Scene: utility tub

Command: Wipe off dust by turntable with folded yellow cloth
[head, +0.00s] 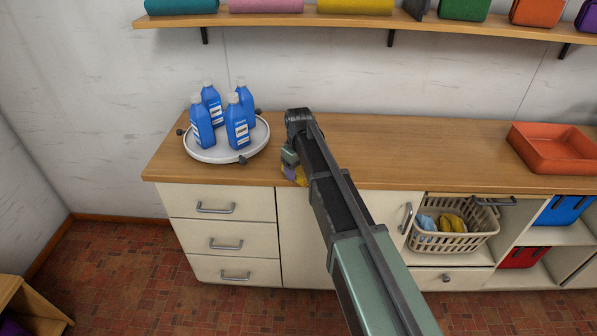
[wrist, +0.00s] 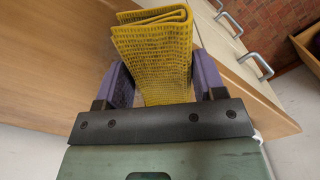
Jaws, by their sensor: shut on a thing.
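The folded yellow cloth (wrist: 153,48) is between the two purple fingers of my gripper (wrist: 160,76) in the wrist view. My gripper is shut on it. In the head view, a small part of the cloth (head: 301,177) shows beside my gripper (head: 291,172), near the counter's front edge. My arm hides much of both. The white round turntable (head: 206,155) stands on the counter to the left of my gripper, with several blue bottles (head: 236,124) upright on it. Dark knob-like pieces (head: 243,160) sit around its rim. I cannot make out any dust.
The wooden counter (head: 440,150) is clear between my arm and the orange tray (head: 550,160) at right. A wall shelf (head: 300,19) with coloured items runs above. Below are drawers (head: 220,240) and a basket (head: 455,238) holding blue and yellow cloths.

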